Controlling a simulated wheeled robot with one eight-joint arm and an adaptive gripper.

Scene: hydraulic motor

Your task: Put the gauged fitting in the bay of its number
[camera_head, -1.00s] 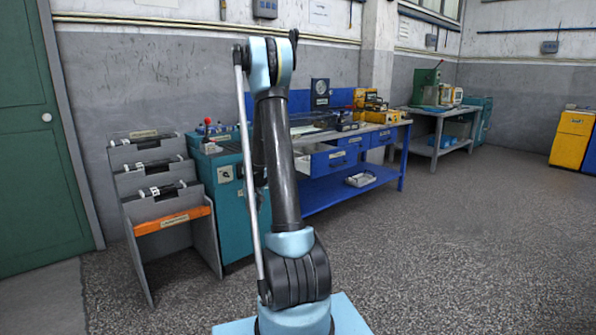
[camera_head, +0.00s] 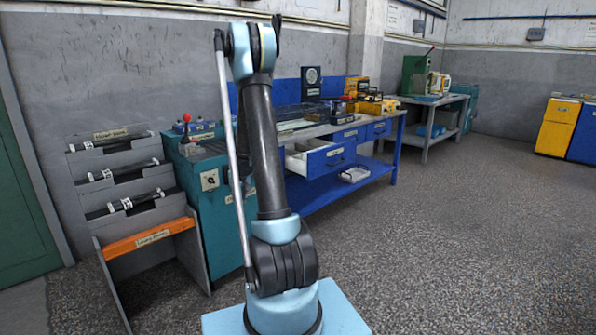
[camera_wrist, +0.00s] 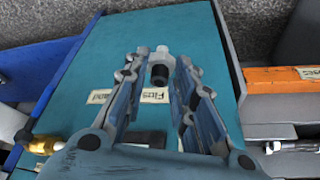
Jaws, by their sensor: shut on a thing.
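My gripper (camera_wrist: 159,64) shows in the wrist view, its two fingers shut on a small fitting (camera_wrist: 161,73) with a pale end and a dark end. The fitting is held between the fingertips, over a teal cabinet (camera_wrist: 205,33). A printed label (camera_wrist: 155,96) on the cabinet sits just below the fitting in the picture; its text is hard to read. In the head view the teal cabinet (camera_head: 222,225) stands left of my arm. My gripper and the fitting are hidden there. I cannot make out any bay number.
A grey rack (camera_head: 82,165) with dark tubes and an orange shelf (camera_head: 150,238) stands left of the cabinet. A brass-coloured part (camera_wrist: 45,147) shows in the wrist view.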

